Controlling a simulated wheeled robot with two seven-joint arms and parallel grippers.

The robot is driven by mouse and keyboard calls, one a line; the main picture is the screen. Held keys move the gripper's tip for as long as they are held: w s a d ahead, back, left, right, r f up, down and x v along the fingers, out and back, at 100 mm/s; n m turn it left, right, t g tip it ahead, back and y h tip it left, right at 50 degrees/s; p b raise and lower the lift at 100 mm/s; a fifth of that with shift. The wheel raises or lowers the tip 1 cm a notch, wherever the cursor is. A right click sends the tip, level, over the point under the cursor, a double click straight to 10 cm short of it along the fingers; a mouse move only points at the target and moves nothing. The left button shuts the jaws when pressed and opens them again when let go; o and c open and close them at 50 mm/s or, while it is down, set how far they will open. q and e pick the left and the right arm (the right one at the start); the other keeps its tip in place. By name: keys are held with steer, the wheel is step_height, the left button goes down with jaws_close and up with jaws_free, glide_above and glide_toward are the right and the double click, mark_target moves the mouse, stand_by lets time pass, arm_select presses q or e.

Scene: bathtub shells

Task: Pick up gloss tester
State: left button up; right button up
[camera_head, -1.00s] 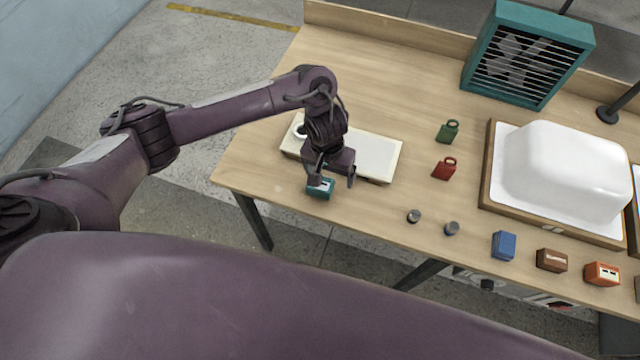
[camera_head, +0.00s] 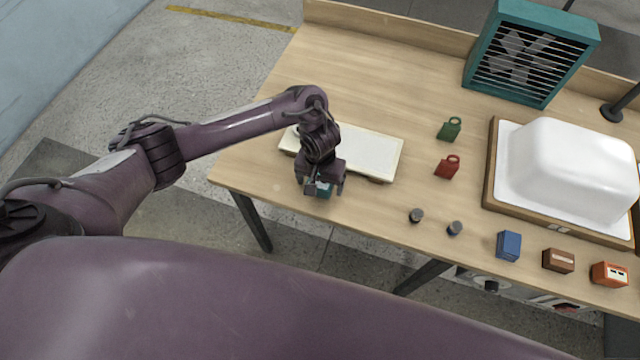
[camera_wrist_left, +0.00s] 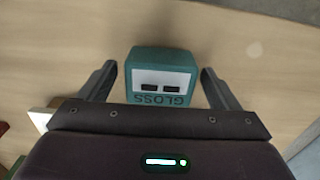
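In the head view the gloss tester (camera_head: 322,190) sits at the table's front left, partly hidden by the gripper. My left gripper (camera_head: 323,191) points down over it. In the left wrist view the two fingers of my left gripper (camera_wrist_left: 160,85) are spread, one on each side of the tester, with gaps between. My right gripper is not in view.
A pale flat board (camera_head: 368,153) lies just behind the gripper.

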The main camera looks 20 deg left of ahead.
arm_select(q)
steer(key=c, duration=1.1)
steer(key=shift+r, duration=0.15)
steer(key=shift+w+r, duration=0.1)
steer(key=shift+r, duration=0.5)
step_height(320, 180, up, 19)
steer(key=p, duration=0.7)
steer(key=shift+f+p, duration=0.2)
steer(key=shift+p, duration=0.1)
